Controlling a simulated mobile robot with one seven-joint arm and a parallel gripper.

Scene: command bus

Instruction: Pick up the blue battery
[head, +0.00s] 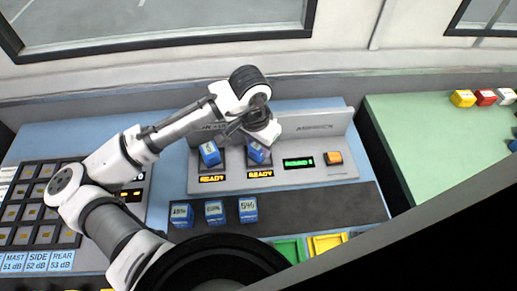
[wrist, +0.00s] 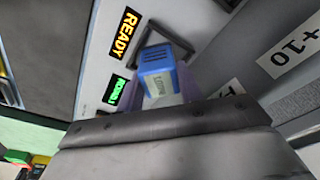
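In the head view, a blue battery (head: 257,153) with a pale label is at the right-hand slot of the charging panel, slightly tilted. My gripper (head: 260,136) is right above and behind it, partly covering the slot. In the wrist view the same blue battery (wrist: 157,60) is straight ahead of my gripper (wrist: 165,88), its lower part between the fingers. I cannot tell whether the fingers press on it. Another blue battery (head: 210,153) stands in the left-hand slot. Three more blue batteries, left (head: 181,215), middle (head: 214,212) and right (head: 248,209), stand on the dark mat.
The grey panel (head: 225,184) has lit READY signs, a green display (head: 298,163) and an orange button (head: 334,158). A keypad (head: 35,205) is at the left. A green table (head: 430,150) at the right holds coloured blocks. The mat's right part is clear.

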